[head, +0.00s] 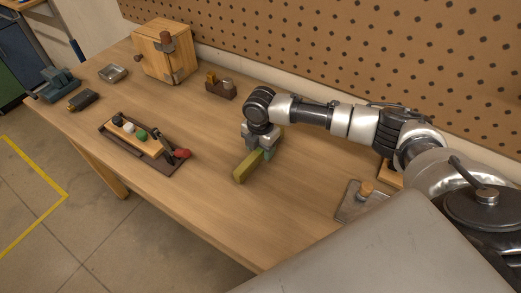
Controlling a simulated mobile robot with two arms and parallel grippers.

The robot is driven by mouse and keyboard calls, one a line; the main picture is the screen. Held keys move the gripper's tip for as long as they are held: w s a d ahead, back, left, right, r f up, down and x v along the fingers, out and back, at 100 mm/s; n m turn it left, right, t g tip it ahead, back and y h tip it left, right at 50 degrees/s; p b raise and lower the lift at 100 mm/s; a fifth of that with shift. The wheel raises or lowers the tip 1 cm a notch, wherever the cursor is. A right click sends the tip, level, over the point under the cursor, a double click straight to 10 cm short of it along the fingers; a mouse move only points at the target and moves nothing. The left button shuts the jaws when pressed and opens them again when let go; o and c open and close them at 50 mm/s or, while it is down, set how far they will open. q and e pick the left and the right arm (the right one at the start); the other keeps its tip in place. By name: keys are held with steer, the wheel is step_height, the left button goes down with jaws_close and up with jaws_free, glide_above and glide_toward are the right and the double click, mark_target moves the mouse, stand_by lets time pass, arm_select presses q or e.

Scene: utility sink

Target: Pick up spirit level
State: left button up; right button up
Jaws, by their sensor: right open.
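The spirit level, a yellow-green bar (245,168), lies on the wooden workbench near its middle. My right gripper (264,151) points down over the far end of the bar, with its fingers open around or beside it; I cannot tell which. The gripper hides that end of the bar. The near end is bare and visible. My left gripper is not in view.
A tray of coloured knobs (178,173) lies to the left. A wooden box (154,61), small block holder (216,91), metal dish (113,76) and blue vise (59,87) stand farther back. A metal plate with a wooden knob (349,208) lies right. Pegboard bounds the back.

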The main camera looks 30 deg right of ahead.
steer(key=shift+f, duration=0.35)
jaws_close()
